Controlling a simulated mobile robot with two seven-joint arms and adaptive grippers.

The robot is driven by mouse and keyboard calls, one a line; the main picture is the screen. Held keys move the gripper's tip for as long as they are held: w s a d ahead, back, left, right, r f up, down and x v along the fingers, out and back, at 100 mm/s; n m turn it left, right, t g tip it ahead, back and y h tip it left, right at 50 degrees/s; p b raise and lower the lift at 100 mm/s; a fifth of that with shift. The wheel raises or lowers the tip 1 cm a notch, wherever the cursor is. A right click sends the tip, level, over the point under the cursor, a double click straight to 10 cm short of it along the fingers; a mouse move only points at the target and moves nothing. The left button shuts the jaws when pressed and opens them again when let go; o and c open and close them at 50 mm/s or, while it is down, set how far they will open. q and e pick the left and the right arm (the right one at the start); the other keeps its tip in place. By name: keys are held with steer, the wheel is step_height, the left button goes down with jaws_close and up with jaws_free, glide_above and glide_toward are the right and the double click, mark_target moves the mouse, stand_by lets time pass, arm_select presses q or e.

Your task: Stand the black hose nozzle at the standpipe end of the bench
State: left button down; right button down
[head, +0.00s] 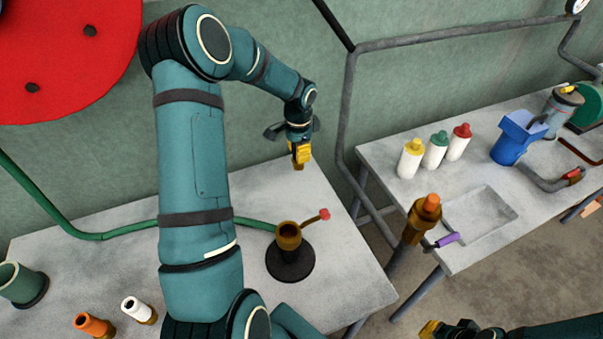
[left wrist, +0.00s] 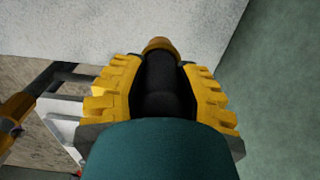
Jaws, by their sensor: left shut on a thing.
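My left gripper (head: 299,150) is shut on the black hose nozzle (left wrist: 160,75), whose brass end (left wrist: 160,44) shows beyond the fingers in the left wrist view. In the head view the fingers point down over the back right part of the left bench (head: 335,270), near the wall; the black body is mostly hidden there. I cannot tell whether the nozzle touches the bench. A brass standpipe (head: 418,222) with an orange top and purple lever rises beyond the bench's right end. My right gripper (head: 432,330) shows only partly at the bottom edge, away from the nozzle.
A brass fitting (head: 289,237) on a black base stands on the left bench, with a green hose (head: 100,236). Orange (head: 92,325) and white (head: 138,310) nozzles stand at front left. The right bench (head: 385,160) holds bottles and a blue container (head: 512,140).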

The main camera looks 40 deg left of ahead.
mark_target(299, 167)
arm_select(q)
step_height(299, 167, down, 7)
steer(key=shift+f+b, duration=0.1)
steer(key=shift+b, duration=0.4)
steer(key=shift+f, duration=0.15)
steer(key=c, duration=0.7)
jaws_free()
steer(key=shift+r, duration=0.35)
step_height(299, 167, up, 12)
steer(key=shift+f+p, duration=0.1)
steer(key=shift+p, duration=0.85)
